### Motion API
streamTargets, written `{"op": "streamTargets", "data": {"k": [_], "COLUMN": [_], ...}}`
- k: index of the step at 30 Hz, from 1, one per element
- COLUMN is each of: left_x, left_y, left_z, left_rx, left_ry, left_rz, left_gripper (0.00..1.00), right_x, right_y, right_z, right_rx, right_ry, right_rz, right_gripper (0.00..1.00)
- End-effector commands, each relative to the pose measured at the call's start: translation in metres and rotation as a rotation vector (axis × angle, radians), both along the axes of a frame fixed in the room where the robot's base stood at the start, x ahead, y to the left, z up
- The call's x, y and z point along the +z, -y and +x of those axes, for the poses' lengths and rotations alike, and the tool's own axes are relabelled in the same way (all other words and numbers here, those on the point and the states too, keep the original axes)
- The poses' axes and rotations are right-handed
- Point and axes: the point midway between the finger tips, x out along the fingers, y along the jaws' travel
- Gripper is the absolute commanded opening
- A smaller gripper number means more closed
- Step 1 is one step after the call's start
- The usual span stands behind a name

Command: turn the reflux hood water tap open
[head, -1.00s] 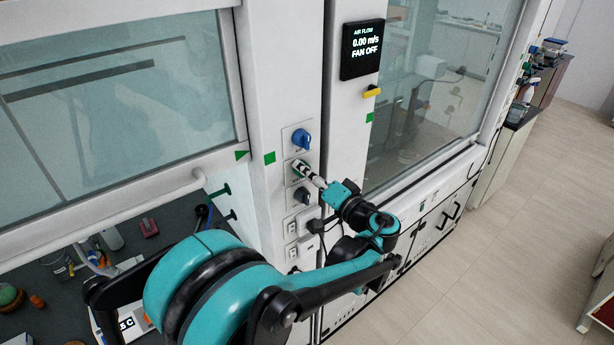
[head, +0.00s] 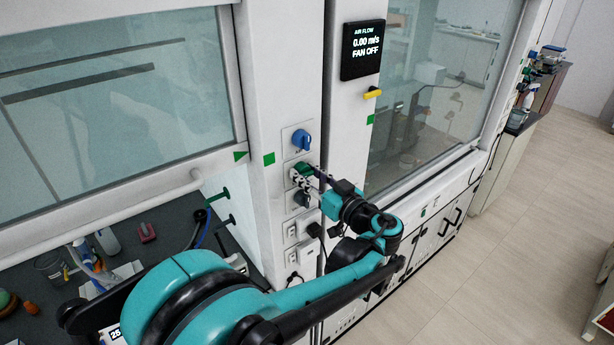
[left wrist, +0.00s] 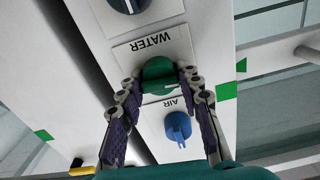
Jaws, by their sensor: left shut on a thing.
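The water tap is a round green knob (head: 304,169) on a plate on the white post between the two hoods. In the left wrist view the green knob (left wrist: 158,76) sits under the upside-down label WATER, with a pale line across it. My left gripper (left wrist: 159,80) has one finger on each side of the knob and is shut on it. In the head view the left gripper (head: 302,178) is at the knob and partly covers it. My right gripper is not in view.
A blue AIR knob (head: 302,140) is just above the water knob, and a dark knob (head: 302,198) just below. Sockets (head: 292,231) are lower on the post. The airflow display (head: 363,48) reads 0.00 m/s, FAN OFF.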

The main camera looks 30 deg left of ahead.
Motion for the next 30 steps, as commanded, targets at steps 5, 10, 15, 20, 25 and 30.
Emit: {"op": "streamTargets", "data": {"k": [5,10,15,20,25,30], "left_x": [-0.0017,-0.0015,-0.0014,-0.0014,-0.0013,-0.0008], "left_y": [0.0000,0.0000,0.0000,0.0001,0.0000,0.0000], "left_z": [-0.0005,-0.0005,-0.0005,-0.0004,-0.0005,-0.0003], "left_rx": [0.000,0.000,0.000,0.000,0.000,0.000], "left_ry": [0.061,0.092,0.101,0.101,0.100,0.100], "left_rz": [-0.030,-0.042,-0.046,-0.046,-0.045,-0.044], "left_gripper": [0.06,0.06,0.06,0.06,0.45,0.56], "right_x": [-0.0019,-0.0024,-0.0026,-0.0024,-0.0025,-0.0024], "right_y": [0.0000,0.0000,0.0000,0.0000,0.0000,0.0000], "right_z": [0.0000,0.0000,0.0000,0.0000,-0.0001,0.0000], "right_rx": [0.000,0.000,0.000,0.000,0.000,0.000], "right_ry": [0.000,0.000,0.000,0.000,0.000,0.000], "right_rz": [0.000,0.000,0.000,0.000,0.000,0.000], "right_gripper": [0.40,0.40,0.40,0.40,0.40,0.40]}}
